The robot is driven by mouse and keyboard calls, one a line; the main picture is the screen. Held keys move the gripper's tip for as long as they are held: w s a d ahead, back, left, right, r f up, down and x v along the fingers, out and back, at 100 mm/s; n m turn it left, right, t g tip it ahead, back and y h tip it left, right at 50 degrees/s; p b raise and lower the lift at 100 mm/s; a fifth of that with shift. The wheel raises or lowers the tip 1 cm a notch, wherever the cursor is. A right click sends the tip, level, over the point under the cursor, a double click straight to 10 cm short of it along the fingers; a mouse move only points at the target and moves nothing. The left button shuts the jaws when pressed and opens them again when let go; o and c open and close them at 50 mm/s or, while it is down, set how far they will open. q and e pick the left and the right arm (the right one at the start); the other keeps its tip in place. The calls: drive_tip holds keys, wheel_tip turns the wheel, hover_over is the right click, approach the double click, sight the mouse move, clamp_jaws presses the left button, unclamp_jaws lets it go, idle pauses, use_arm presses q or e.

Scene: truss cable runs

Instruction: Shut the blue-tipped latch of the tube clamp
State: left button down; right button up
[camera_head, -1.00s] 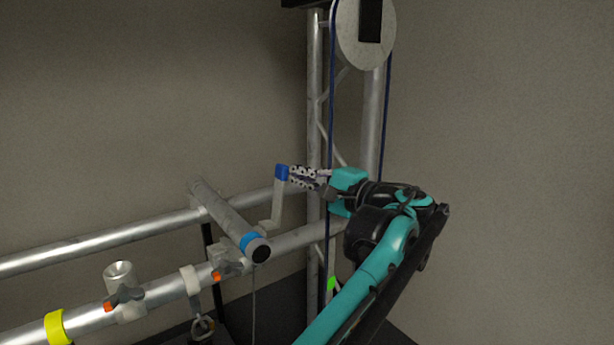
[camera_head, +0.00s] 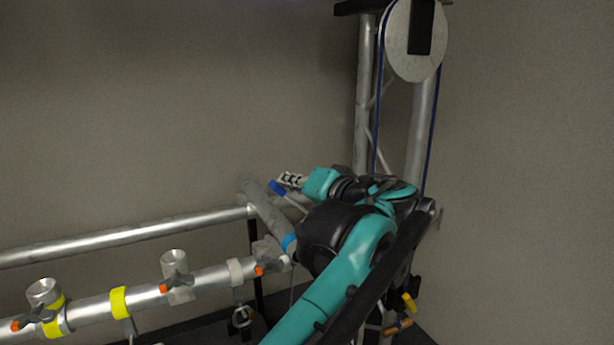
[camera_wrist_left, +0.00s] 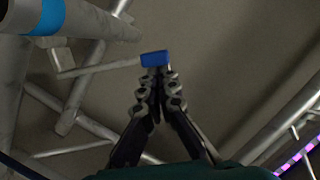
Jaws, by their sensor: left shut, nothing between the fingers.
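The latch's blue tip (camera_head: 277,187) shows in the head view at the end of a grey lever (camera_head: 293,203), which slants down to the right behind my arm. My left gripper (camera_head: 287,180) is shut and empty, its fingertips right at the blue tip. In the left wrist view, the blue tip (camera_wrist_left: 155,58) lies just beyond the closed fingertips (camera_wrist_left: 158,74), seemingly touching them. The lever (camera_wrist_left: 100,68) runs left from it. A grey tube (camera_head: 264,208) with a blue band (camera_head: 289,242) stands beside the latch. My arm hides the clamp's seat. My right gripper is out of view.
Horizontal truss tubes (camera_head: 130,238) run leftward, with orange-tipped clamps (camera_head: 176,282) and yellow bands (camera_head: 119,302) on the front one. An upright truss with a pale disc (camera_head: 412,58) and blue cable stands behind my arm. The wall area above the tubes is clear.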

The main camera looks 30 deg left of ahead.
use_arm(q)
drive_tip(key=s+a+f+n+h+b, duration=0.1)
drive_tip(key=s+a+f+n, duration=0.1)
drive_tip(key=s+a+f+n+t+b, duration=0.1)
drive_tip(key=s+a+f+n, duration=0.1)
drive_tip(key=s+f+n, duration=0.1)
drive_tip(key=shift+s+a+n+h, duration=0.2)
drive_tip(key=shift+n+h, duration=0.1)
drive_tip(key=shift+h, duration=0.1)
drive_tip(key=shift+s+a+f+n+b, duration=0.25)
drive_tip(key=shift+f+n+b, duration=0.1)
drive_tip(key=shift+f+n, duration=0.1)
drive_tip(key=shift+s+a+f+t, duration=0.15)
drive_tip(key=shift+f+t, duration=0.15)
drive_tip(key=shift+f, duration=0.2)
